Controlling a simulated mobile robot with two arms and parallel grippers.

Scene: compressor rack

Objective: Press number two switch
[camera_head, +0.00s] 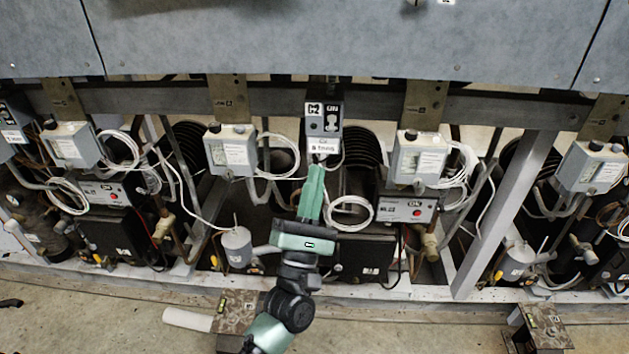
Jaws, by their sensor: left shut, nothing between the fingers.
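A small grey switch box (335,108) hangs on the rack's beam near the picture's middle, with black-and-white labels on its front. My left gripper (318,166) is green, points upward and is shut and empty. Its fingertips are just below the label plate in the picture; I cannot tell whether they touch it. My right gripper is not in view.
Grey control boxes (231,150) and (418,157) flank the switch box, with coiled white cables (348,212) nearby. Black compressor units stand behind. A slanted grey post (508,212) rises at the right. Grey panels (330,40) run above. The concrete floor (430,325) shows in front.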

